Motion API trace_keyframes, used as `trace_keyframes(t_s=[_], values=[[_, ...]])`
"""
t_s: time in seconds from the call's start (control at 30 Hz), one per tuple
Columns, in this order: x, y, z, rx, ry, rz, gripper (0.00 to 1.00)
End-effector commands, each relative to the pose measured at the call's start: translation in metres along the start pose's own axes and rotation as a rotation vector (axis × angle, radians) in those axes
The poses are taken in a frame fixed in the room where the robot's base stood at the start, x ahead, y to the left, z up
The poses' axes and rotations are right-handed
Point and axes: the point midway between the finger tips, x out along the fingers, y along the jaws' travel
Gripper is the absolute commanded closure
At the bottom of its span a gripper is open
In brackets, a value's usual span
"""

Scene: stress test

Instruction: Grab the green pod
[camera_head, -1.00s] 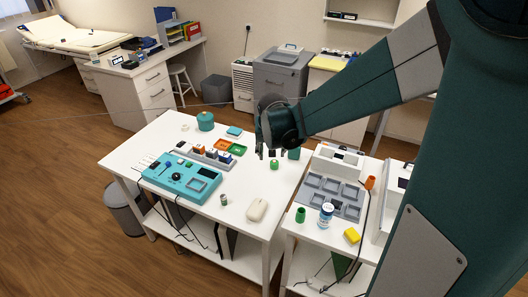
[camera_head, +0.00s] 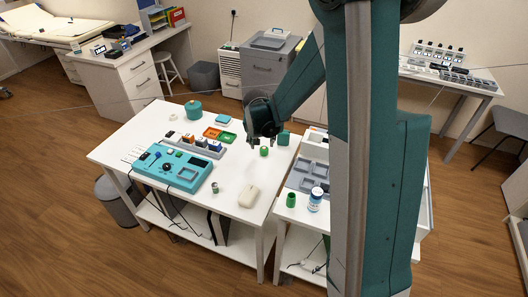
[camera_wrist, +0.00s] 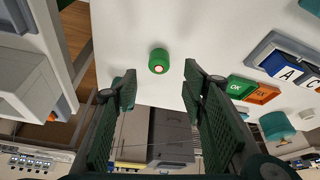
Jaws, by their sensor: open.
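The green pod (camera_head: 264,151) is a small green cylinder standing on the white table, beneath my gripper (camera_head: 263,141) in the head view. In the wrist view the pod (camera_wrist: 158,61) shows a pale orange centre on its end face. It lies just beyond the fingertips, roughly centred between the two fingers of my gripper (camera_wrist: 160,82). The fingers are spread with nothing between them. I cannot tell the exact gap from fingertips to pod.
Another green cylinder (camera_head: 291,200) stands on the right-hand table.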

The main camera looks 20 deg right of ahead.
Motion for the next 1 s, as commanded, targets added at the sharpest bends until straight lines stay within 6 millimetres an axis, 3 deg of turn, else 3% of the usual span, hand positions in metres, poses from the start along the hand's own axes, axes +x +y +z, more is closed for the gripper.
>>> trace_keyframes(t_s=[0.27, 0.63, 1.0], values=[[0.003, 0.0, 0.0, 0.0, 0.0, 0.0, 0.58], [0.025, 0.0, 0.0, -0.001, 0.0, 0.0, 0.58], [0.026, 0.0, 0.0, -0.001, 0.0, 0.0, 0.58]])
